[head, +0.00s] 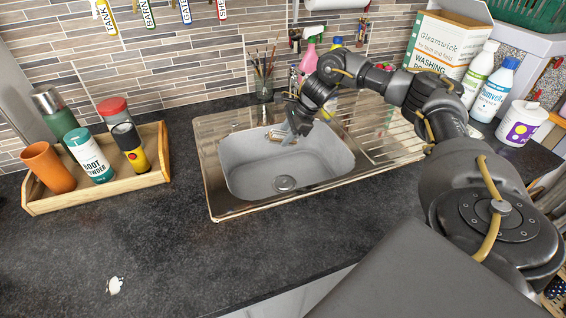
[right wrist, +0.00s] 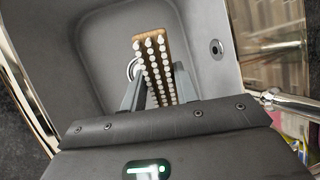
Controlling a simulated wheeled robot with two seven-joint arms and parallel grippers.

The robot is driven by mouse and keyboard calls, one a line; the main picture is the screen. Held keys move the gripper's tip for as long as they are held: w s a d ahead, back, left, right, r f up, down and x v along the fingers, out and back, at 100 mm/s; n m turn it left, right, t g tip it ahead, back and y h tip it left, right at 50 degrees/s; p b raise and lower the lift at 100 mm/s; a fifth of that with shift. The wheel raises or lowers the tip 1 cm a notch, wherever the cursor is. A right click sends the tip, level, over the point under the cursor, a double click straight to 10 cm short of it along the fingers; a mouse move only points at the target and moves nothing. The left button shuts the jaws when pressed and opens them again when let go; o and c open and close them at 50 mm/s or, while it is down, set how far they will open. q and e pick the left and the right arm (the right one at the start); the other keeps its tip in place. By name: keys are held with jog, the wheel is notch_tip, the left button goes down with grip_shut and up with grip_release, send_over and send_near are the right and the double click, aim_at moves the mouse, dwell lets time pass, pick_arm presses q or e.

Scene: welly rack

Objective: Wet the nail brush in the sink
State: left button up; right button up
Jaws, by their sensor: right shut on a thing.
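The nail brush (right wrist: 152,60) has a wooden body with rows of white bristle tufts. It lies between the two fingers of my right gripper (right wrist: 158,88), which is shut on it. In the head view the right gripper (head: 287,129) is over the back part of the sink basin, with the brush (head: 282,140) below it. The sink (head: 256,184) is a grey basin in a steel surround, with a round drain (head: 285,183) in its floor. I cannot tell whether the brush is wet. My left gripper is not in view.
A chrome tap (right wrist: 292,103) shows at the right of the wrist view. A wooden tray (head: 99,191) with bottles and cups stands left of the sink. A glass of thin sticks (head: 264,88) stands behind it. Bottles and a box (head: 446,48) are at the right. The front counter is mostly clear.

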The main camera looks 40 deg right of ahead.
aim_at(286, 134)
jog(key=shift+r+p, duration=1.55)
jog(key=shift+r, duration=0.75)
dwell(0.5)
notch_tip(286, 134, up, 4)
jog(key=p, duration=0.3)
dwell(0.4)
dwell(0.4)
jog(key=s+a+n+g, duration=0.1)
jog(key=s+a+n, duration=0.3)
jog(key=a, duration=0.4)
jog(key=s+a+n+g+y, duration=0.1)
jog(key=s+a+n+g, duration=0.1)
jog(key=s+a, duration=0.3)
jog(key=s+a+n+g+y, duration=0.1)
jog(key=s+a+n, duration=0.4)
jog(key=a, duration=0.6)
jog(key=shift+a+n+g+b, duration=0.3)
jog(key=shift+g, duration=0.4)
